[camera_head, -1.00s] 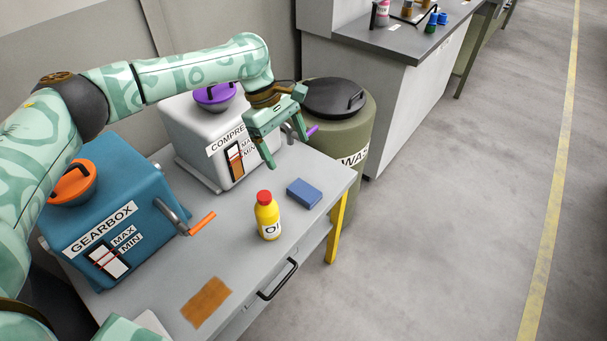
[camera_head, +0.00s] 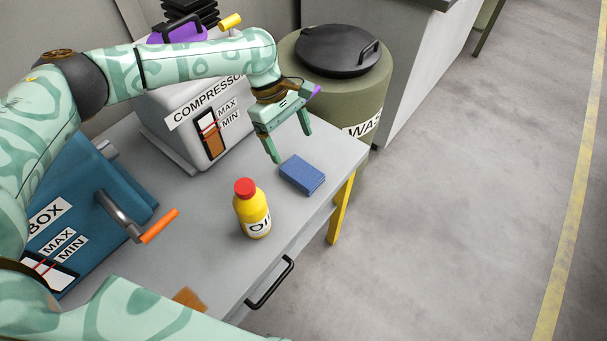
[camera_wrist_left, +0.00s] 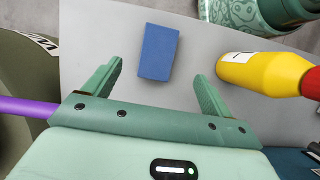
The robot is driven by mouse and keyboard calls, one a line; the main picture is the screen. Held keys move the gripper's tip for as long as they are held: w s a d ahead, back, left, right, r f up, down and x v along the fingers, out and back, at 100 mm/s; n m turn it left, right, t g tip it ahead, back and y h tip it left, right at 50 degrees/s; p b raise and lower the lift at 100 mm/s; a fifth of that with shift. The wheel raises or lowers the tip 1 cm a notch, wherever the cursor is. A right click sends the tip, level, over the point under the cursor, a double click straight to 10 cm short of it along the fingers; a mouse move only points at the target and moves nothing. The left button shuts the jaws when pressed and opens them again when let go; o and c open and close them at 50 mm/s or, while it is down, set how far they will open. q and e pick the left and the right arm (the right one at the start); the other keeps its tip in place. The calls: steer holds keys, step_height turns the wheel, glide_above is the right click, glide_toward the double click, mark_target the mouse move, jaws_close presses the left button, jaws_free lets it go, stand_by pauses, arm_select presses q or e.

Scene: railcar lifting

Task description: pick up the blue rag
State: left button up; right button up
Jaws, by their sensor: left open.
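The blue rag (camera_head: 302,175) is a folded block lying flat on the grey table (camera_head: 208,215), near its right edge. My left gripper (camera_head: 292,146) is open and empty above the table, just behind the rag in the head view. In the left wrist view the rag (camera_wrist_left: 158,52) lies ahead of and between the two spread fingers (camera_wrist_left: 160,80), not touching them. My right gripper is not in view.
A yellow oil bottle with a red cap (camera_head: 252,210) stands left of the rag. The white compressor (camera_head: 200,115) and blue gearbox (camera_head: 90,205) stand on the table. An olive waste bin (camera_head: 340,85) is behind its right end. Open floor lies right.

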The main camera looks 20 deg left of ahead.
mark_target(301, 171)
arm_select(q)
steer(key=b+x, duration=0.1)
steer(key=x, duration=0.3)
steer(key=shift+w+f, duration=0.1)
steer(key=b+x, duration=0.2)
steer(key=x, duration=0.1)
steer(key=a+b+x, duration=0.1)
steer(key=b+x, duration=0.1)
steer(key=shift+w+d+f, duration=0.1)
steer(key=shift+w+f, duration=0.15)
steer(key=shift+f, duration=0.05)
steer(key=shift+d, duration=0.1)
steer(key=shift+r, duration=0.15)
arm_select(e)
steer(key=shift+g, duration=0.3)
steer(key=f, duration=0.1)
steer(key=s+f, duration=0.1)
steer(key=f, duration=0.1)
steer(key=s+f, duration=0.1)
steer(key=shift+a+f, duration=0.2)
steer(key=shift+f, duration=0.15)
arm_select(q)
steer(key=shift+f+p, duration=0.25)
steer(key=shift+p, duration=0.35)
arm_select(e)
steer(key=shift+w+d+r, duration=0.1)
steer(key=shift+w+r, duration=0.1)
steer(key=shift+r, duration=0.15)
arm_select(q)
steer(key=c, duration=1.1)
